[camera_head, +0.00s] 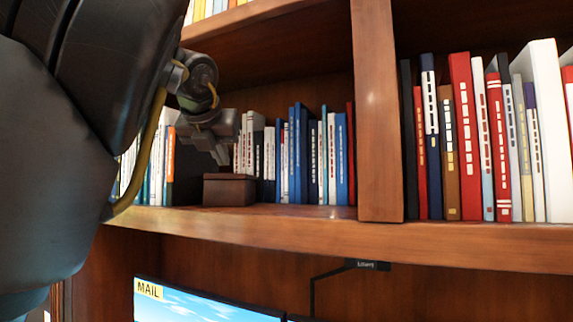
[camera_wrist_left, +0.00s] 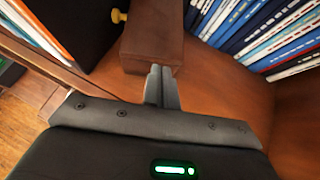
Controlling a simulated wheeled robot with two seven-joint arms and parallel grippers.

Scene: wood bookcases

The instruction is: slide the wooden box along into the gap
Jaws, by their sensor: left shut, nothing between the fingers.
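The wooden box (camera_head: 229,190) is a small dark-brown block near the front of the shelf, before the row of books. In the left wrist view the box (camera_wrist_left: 151,38) is beyond my fingertips. My left gripper (camera_head: 222,153) is just above the box in the head view; in the wrist view its fingers (camera_wrist_left: 160,72) are shut together, empty, at the near end of the box. I cannot tell whether they touch it. A dark space or dark object (camera_head: 188,168) lies left of the box, partly behind my arm; I cannot make out the gap clearly. My right gripper is not in view.
Blue and white books (camera_head: 312,155) stand behind and right of the box. A black object with a brass knob (camera_wrist_left: 118,16) is left of it. An upright divider (camera_head: 377,110) bounds the bay. Bare shelf (camera_head: 320,212) runs along the front edge; a screen (camera_head: 190,302) is below.

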